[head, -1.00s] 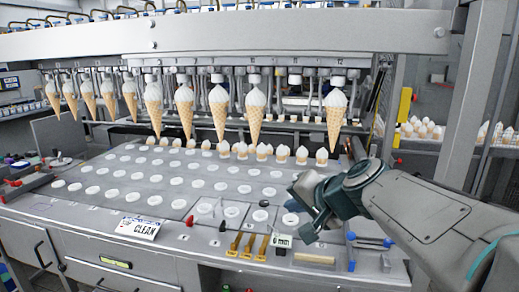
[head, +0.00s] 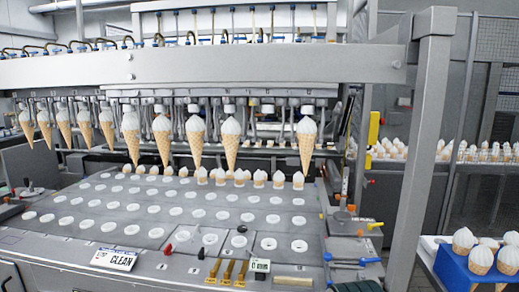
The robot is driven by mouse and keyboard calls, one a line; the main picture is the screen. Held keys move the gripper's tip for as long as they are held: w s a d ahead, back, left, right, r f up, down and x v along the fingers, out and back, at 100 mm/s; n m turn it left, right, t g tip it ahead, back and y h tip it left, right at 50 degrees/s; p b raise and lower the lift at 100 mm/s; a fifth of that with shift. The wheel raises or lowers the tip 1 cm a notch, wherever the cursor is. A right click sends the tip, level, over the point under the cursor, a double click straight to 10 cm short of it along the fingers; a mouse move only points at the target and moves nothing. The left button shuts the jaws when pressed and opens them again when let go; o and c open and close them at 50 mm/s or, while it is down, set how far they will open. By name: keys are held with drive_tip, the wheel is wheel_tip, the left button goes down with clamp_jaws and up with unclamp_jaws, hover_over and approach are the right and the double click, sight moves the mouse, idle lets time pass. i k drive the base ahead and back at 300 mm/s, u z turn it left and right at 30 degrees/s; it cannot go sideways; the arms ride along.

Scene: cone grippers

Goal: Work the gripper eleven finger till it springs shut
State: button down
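A row of cone grippers hangs under the machine's long beam (head: 230,67). Most hold a cone with white ice cream, such as the cone (head: 231,143) left of the gap and the rightmost cone (head: 306,143). Between these two, one gripper (head: 267,110) hangs without a cone; it appears to be gripper eleven, but its number is not legible now. Its fingers are too small to tell open from shut. My own gripper is out of view; only a dark sliver at the bottom edge, probably part of my arm, shows.
A tray plate with round holes (head: 150,222) lies below the cones, with short cones along its back. A CLEAN sign (head: 115,259), brass clips (head: 228,271) and blue-handled tools (head: 370,262) lie at the front. A grey post (head: 413,160) stands right; a blue cone holder (head: 455,268) is beyond it.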

sight(254, 102)
drive_tip(key=k, duration=1.2)
drive_tip(key=u, duration=0.7)
drive_tip(key=i, duration=1.85)
drive_tip(key=z, duration=0.6)
